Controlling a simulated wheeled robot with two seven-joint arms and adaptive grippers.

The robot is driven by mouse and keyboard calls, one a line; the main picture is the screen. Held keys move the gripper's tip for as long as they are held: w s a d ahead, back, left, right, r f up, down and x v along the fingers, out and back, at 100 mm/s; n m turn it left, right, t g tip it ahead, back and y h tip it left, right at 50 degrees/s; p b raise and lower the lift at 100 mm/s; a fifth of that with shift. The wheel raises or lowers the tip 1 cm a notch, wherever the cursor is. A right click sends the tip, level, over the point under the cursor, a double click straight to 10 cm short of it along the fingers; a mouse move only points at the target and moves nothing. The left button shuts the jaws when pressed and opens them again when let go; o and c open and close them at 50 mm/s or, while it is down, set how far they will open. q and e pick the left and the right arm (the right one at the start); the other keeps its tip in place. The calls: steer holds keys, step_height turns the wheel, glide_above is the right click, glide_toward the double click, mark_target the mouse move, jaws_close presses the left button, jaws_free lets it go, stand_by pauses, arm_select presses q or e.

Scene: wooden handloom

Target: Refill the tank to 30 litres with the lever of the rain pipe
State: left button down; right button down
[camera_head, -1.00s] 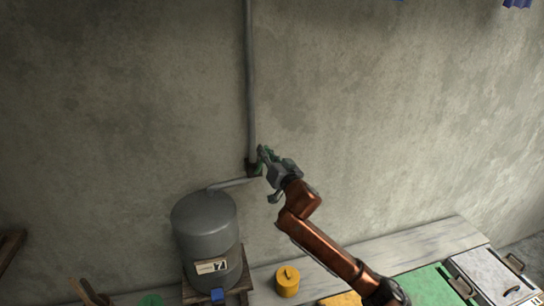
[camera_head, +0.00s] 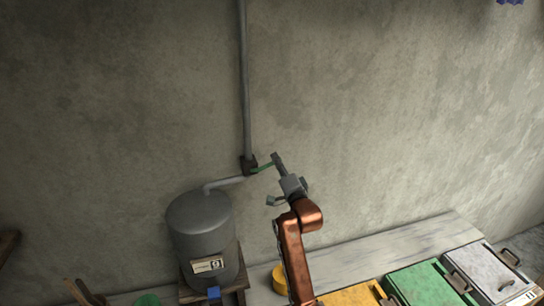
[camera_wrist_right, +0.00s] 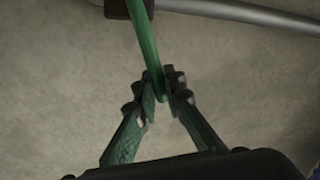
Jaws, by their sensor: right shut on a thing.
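The grey tank (camera_head: 203,232) stands on a wooden stand, with a small label (camera_head: 208,265) whose figure looks like a 9. The rain pipe (camera_head: 244,80) runs down the wall to a dark valve block (camera_head: 249,165), and a spout leads from there to the tank top. The green lever (camera_head: 263,167) sticks out to the right of the valve, tilted slightly up. My right gripper (camera_head: 276,164) is at its outer end. In the right wrist view my right gripper (camera_wrist_right: 163,88) is shut on the end of the green lever (camera_wrist_right: 147,43). My left gripper is not in view.
A yellow lidded pot (camera_head: 280,278) stands on the pale bench (camera_head: 390,245), partly behind my right arm. Yellow, green (camera_head: 425,285) and white (camera_head: 490,270) boxes are at the lower right. The wall around the pipe is clear.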

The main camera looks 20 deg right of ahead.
steer(key=shift+d+f+m+h+p, duration=0.15)
steer(key=shift+f+m+h+p, duration=0.1)
steer(key=shift+f+m, duration=0.35)
steer(key=shift+d+f+m+h+p, duration=0.15)
steer(key=shift+f+m+h+p, duration=0.2)
steer(key=shift+m, duration=0.45)
steer(key=shift+f, duration=0.2)
steer(key=c, duration=2)
jaws_free()
steer(key=shift+s+r, duration=0.1)
steer(key=s, duration=0.4)
steer(key=s+f, duration=0.1)
steer(key=s, duration=0.2)
steer(key=s+f, duration=0.1)
steer(key=s, duration=0.3)
steer(key=shift+s+a+f, duration=0.1)
steer(key=shift+s+a, duration=0.25)
steer(key=shift+a, duration=0.05)
steer(key=shift+a+y, duration=0.1)
steer(key=shift+y, duration=0.2)
